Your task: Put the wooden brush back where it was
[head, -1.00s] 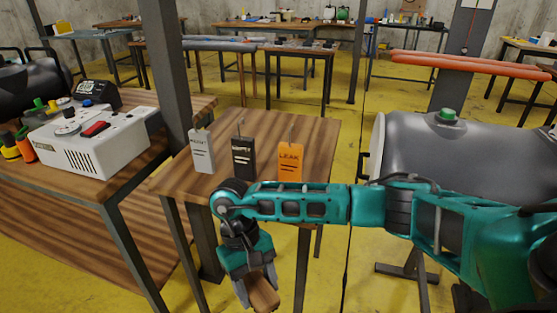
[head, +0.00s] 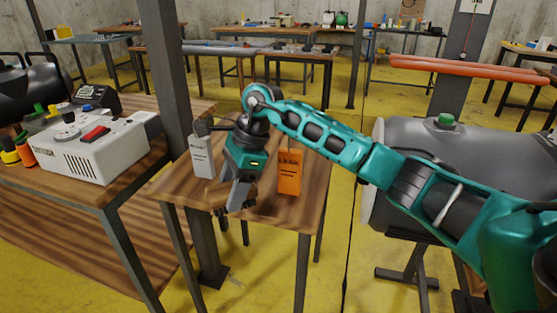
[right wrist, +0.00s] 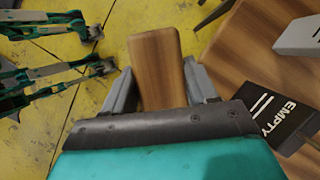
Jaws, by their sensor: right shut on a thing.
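My right gripper (head: 241,197) is above the near part of the small wooden table in the head view, between the grey tag and the orange tag, pointing down. In the right wrist view the wooden brush (right wrist: 158,66), a plain brown block, sits between its two fingers (right wrist: 160,88), and the gripper is shut on it. The brush's bristles do not show. My left gripper is not in view.
The small wooden table (head: 177,185) holds a grey tag (head: 202,157), an orange LEAK tag (head: 289,172) and a black EMPTY tag (right wrist: 284,121), hidden by my gripper in the head view. A white device (head: 95,150) stands left. A dark post (head: 172,90) rises behind. A grey boat tube (head: 440,165) lies right.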

